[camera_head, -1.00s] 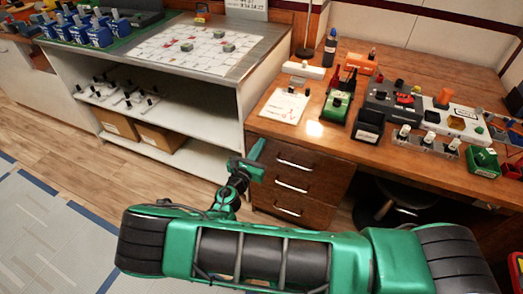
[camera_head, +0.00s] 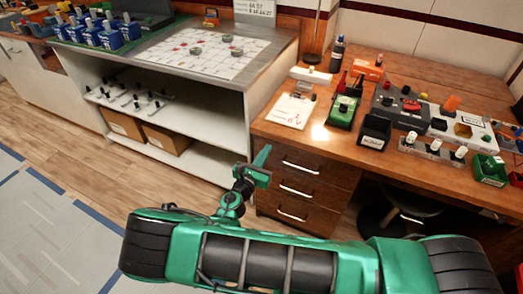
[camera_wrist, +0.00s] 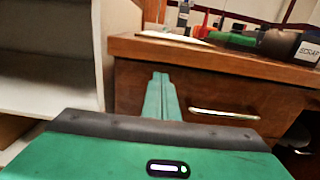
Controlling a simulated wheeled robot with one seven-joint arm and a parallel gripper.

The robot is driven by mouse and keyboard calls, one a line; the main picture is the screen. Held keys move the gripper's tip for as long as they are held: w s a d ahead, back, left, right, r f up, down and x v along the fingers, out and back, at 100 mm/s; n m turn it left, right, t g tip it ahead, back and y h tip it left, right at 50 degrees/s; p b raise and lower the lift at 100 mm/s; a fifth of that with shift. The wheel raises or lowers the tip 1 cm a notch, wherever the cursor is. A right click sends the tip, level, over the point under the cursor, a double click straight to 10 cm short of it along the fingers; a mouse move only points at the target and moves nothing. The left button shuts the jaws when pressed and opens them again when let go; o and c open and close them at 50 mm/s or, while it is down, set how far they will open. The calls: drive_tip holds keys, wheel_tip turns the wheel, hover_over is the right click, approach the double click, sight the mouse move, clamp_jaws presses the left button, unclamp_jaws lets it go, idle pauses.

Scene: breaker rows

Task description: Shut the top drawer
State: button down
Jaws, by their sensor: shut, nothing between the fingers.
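The top drawer (camera_head: 315,166) is the uppermost of three brown wooden drawers under the left part of the desk. Its silver bar handle (camera_head: 300,168) also shows in the wrist view (camera_wrist: 224,114). The drawer looks close to flush with the desk; any small gap is too hard to tell. My green gripper (camera_head: 263,156) is shut and empty, at the left part of the drawer front. In the wrist view its fingertips (camera_wrist: 161,76) lie together over the drawer front, left of the handle. Whether they touch the wood I cannot tell.
The desk top (camera_head: 335,148) overhangs the drawers and carries several tools and boxes. A white open-shelf cabinet (camera_head: 215,165) stands left of the drawers. A dark stool (camera_head: 395,212) is under the desk to the right. Floor (camera_head: 80,150) is free at the left.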

drive_tip(key=v, duration=1.1)
drive_tip(key=shift+s+a, duration=0.2)
drive_tip(key=shift+a, duration=0.3)
drive_tip(key=shift+d, duration=0.1)
drive_tip(key=w+d+r+m+g+h, duration=0.1)
drive_tip(key=d+r+m+g, duration=0.1)
drive_tip(key=d+m+g, duration=0.3)
drive_tip(key=w+d+r+m+g+h, duration=0.1)
drive_tip(key=d+r+m, duration=0.15)
drive_tip(key=d, duration=0.45)
drive_tip(key=d+r+m+g+h, duration=0.2)
drive_tip(key=d+m+g, duration=0.1)
drive_tip(key=d+m, duration=0.15)
drive_tip(key=s+d+r+m+g+y, duration=0.25)
drive_tip(key=d+m+g, duration=0.2)
drive_tip(key=d, duration=0.35)
drive_tip(key=s+d+r+m+g+y, duration=0.1)
drive_tip(key=s+d+r+m+g, duration=0.15)
drive_tip(key=d+r+m, duration=0.35)
drive_tip(key=s+d+r+m+g+y, duration=0.2)
drive_tip(key=s+d+r+m+y, duration=0.45)
drive_tip(key=s+d, duration=0.45)
drive_tip(key=s+r+m+t+y, duration=0.1)
drive_tip(key=s+r+m, duration=0.2)
drive_tip(key=s, duration=0.4)
drive_tip(key=s+r+m+t+y, duration=0.1)
drive_tip(key=s+r+m, duration=0.2)
drive_tip(key=s+m, duration=0.2)
drive_tip(key=shift+s, duration=1.2)
drive_tip(key=shift+r, duration=0.1)
